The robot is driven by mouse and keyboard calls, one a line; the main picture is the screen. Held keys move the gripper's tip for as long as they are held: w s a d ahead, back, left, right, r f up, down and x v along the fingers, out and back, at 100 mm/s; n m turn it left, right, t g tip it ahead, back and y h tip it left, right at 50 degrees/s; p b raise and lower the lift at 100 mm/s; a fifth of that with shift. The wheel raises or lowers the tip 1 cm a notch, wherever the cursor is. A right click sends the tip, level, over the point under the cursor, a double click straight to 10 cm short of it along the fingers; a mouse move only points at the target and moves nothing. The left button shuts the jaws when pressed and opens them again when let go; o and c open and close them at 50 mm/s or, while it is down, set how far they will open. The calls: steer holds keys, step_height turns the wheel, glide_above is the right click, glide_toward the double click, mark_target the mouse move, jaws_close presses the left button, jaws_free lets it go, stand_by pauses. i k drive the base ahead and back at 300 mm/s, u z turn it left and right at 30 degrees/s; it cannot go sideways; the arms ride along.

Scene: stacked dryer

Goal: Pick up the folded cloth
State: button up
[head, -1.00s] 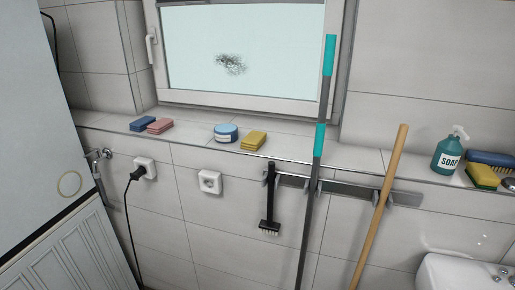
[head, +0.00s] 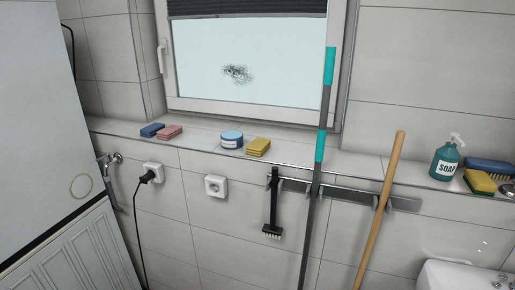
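A yellow folded cloth (head: 258,147) lies on the tiled ledge (head: 300,146) below the window, just right of a round blue tin (head: 231,139). Farther left on the same ledge lie a pink folded cloth (head: 169,132) and a small blue folded piece (head: 152,130), close beside each other. The frame does not show which cloth the task means. My gripper is not in view.
A teal-and-grey pole (head: 319,148), a wooden handle (head: 384,200) and a black brush (head: 273,205) hang on a wall rail in front of the ledge. A soap bottle (head: 446,161) and a yellow-green sponge (head: 480,181) stand right. A white appliance (head: 50,110) fills the left.

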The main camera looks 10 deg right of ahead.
mark_target(258, 147)
steer(key=u, duration=1.5)
steer(key=i, duration=0.7)
steer(key=u, duration=0.2)
steer(key=k, duration=0.2)
steer(key=u, duration=0.75)
